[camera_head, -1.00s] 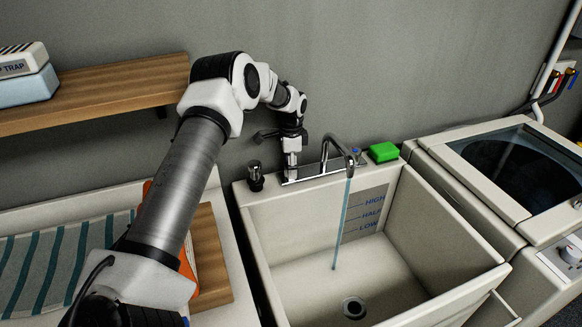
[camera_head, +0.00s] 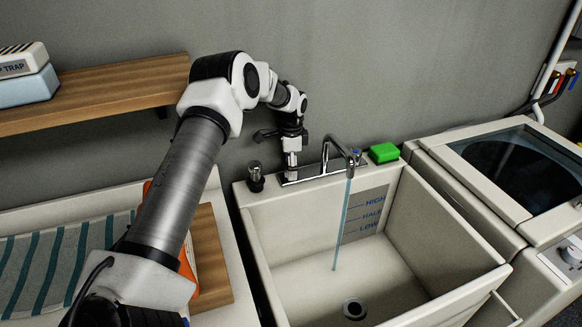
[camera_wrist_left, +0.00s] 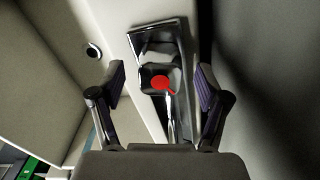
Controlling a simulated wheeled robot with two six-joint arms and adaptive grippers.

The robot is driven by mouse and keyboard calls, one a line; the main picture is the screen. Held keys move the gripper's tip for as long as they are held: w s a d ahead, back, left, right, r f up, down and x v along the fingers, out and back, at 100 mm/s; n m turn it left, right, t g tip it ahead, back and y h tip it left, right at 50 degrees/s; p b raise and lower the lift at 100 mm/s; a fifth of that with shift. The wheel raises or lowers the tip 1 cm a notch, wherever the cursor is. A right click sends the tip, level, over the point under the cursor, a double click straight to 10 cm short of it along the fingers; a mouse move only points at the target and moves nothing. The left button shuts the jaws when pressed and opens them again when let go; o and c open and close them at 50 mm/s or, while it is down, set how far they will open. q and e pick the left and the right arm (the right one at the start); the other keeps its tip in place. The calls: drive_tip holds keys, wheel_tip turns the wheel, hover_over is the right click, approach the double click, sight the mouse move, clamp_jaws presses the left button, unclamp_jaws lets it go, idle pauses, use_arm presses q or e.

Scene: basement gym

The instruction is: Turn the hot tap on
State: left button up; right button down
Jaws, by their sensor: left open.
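The chrome mixer tap has a curved spout (camera_head: 338,148) over the sink (camera_head: 372,262). A thin bluish stream of water (camera_head: 342,225) runs from the spout into the sink. A blue-marked handle (camera_head: 357,154) stands at the right end of the tap. In the left wrist view the hot tap handle, with its round red cap (camera_wrist_left: 160,83), lies between my fingers. My left gripper (camera_wrist_left: 160,78) is open, one finger on each side of the red cap, with gaps visible. In the head view my left gripper (camera_head: 291,160) hides the hot handle. My right gripper is not in view.
A green sponge (camera_head: 383,152) lies on the sink's back rim. A dark-topped fitting (camera_head: 256,176) stands left of the tap. A washing machine (camera_head: 515,175) is at right. A wooden shelf (camera_head: 110,90) is at upper left. The sink basin is clear.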

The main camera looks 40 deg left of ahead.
use_arm(q)
wheel_tip(320, 180, up, 12)
drive_tip(key=shift+f, duration=0.2)
idle(0.4)
